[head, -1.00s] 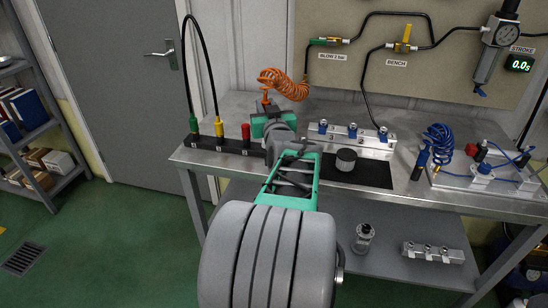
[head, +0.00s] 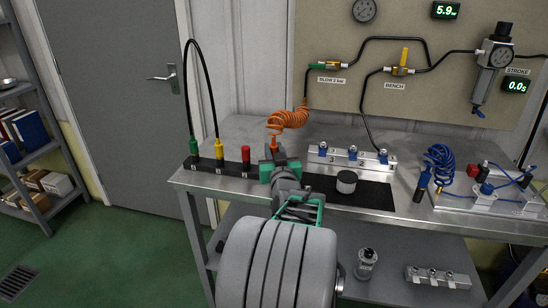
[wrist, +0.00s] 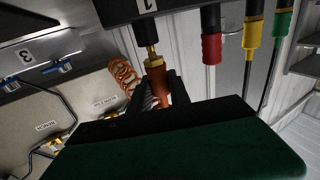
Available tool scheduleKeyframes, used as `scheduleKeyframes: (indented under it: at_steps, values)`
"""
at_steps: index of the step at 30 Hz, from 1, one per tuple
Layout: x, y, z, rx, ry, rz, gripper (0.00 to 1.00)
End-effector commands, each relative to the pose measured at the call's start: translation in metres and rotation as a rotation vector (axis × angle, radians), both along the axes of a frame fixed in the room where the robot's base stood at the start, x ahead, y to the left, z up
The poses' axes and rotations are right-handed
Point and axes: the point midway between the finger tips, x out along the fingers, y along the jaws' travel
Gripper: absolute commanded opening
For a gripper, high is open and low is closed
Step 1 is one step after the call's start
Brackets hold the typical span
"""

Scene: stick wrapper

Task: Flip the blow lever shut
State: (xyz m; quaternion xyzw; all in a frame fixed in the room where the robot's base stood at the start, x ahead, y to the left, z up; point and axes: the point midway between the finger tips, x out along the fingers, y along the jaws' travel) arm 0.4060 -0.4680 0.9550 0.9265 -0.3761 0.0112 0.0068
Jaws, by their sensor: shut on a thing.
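The blow valve (head: 326,65) is on the back panel above the "BLOW 2 bar" label. Its green lever (head: 317,65) points left, roughly in line with the pipe. In the wrist view my gripper (wrist: 160,92) is shut on the orange hose end (wrist: 155,82). Its brass tip (wrist: 152,53) meets a black fitting (wrist: 142,32) near the label 1; I cannot tell how far in it sits. The orange coiled hose (head: 289,118) runs up to the panel pipe.
A black strip with green, yellow and red plugs (head: 246,153) is left of my gripper. A numbered silver block (head: 350,158), a dark round cup (head: 346,182) and a blue coil (head: 440,160) are to its right. The yellow bench valve (head: 404,60) is beside the blow valve.

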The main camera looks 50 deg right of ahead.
Motion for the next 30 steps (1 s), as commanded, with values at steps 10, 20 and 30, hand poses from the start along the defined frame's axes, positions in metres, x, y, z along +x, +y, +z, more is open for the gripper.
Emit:
scheduleKeyframes:
  at_steps: [10, 20, 30]
  values:
    - [-0.001, 0.001, -0.019, 0.029, 0.021, -0.001, 0.37]
    - [-0.001, 0.001, -0.015, 0.022, 0.016, -0.001, 0.45]
    - [-0.038, 0.037, -0.017, 0.017, 0.013, -0.004, 0.45]
